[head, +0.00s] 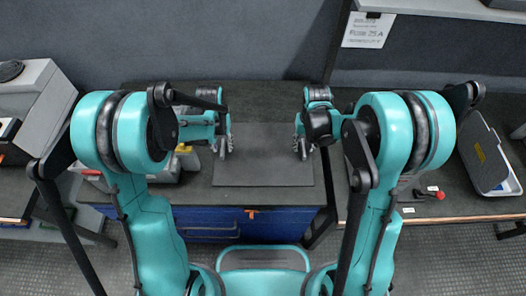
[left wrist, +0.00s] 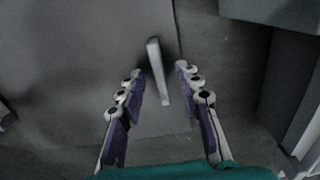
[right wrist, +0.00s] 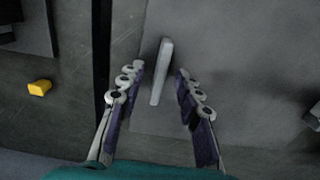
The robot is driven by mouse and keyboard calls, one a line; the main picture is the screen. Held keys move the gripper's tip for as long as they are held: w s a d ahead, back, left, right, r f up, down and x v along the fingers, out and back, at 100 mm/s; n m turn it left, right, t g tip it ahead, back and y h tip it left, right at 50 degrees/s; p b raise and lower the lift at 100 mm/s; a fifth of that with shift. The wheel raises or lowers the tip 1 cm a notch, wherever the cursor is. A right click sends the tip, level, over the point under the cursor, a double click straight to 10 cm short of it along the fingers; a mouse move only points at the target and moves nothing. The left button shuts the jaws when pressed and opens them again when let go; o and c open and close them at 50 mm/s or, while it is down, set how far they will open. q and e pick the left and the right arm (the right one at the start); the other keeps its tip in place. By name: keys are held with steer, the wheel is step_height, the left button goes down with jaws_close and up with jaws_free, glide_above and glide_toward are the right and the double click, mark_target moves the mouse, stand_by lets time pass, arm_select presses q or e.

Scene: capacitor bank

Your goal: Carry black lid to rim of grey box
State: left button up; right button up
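A flat dark panel (head: 262,160), which looks like the black lid, lies on the dark table between my grippers. A pale upright bar like a handle stands near its edge in the left wrist view (left wrist: 156,65), and another in the right wrist view (right wrist: 162,68). My left gripper (head: 224,146) is at the panel's left edge, open, its fingers apart on either side of the bar. My right gripper (head: 302,147) is at the right edge, open around its bar likewise. No finger visibly touches a bar. I cannot tell which grey object is the task's grey box.
A grey box-like unit (head: 40,85) stands at far left. A pale grey item (head: 190,162) is partly hidden behind my left arm. A grey open case (head: 480,155) and a red-handled tool (head: 432,194) are at right.

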arm_select(q)
steer(key=shift+f, duration=0.7)
arm_select(e)
steer(key=shift+f, duration=0.7)
arm_select(q)
jaws_close()
arm_select(e)
jaws_close()
